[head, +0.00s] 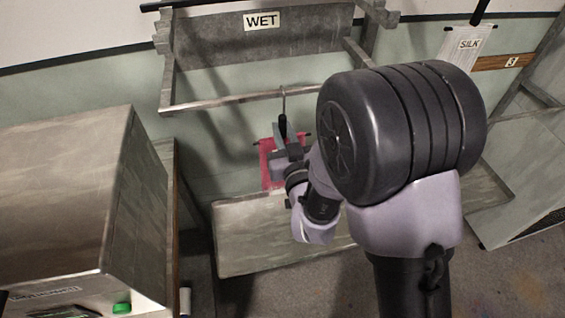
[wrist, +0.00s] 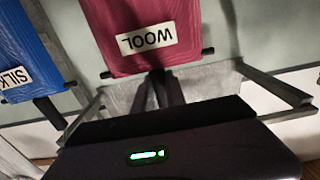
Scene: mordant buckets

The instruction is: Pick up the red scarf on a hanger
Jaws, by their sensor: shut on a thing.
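The red scarf (head: 266,165) hangs below the wet rail in the head view, partly hidden by my gripper and wrist. In the wrist view the red scarf (wrist: 140,20) fills the top middle, with a white WOOL label upside down. A thin hanger hook (head: 283,92) rises to the rail; I cannot tell whether it still rests on it. My gripper (head: 283,128) is shut on the hanger of the red scarf, at its dark middle part. The gripper (wrist: 157,88) also shows in the wrist view, where the exact grip is dark.
A metal rail (head: 225,101) runs under a WET sign (head: 262,21). A grey trough (head: 245,240) lies below. A large metal cabinet (head: 65,200) stands at left. A blue scarf (wrist: 35,45) labelled SILK hangs beside the red one.

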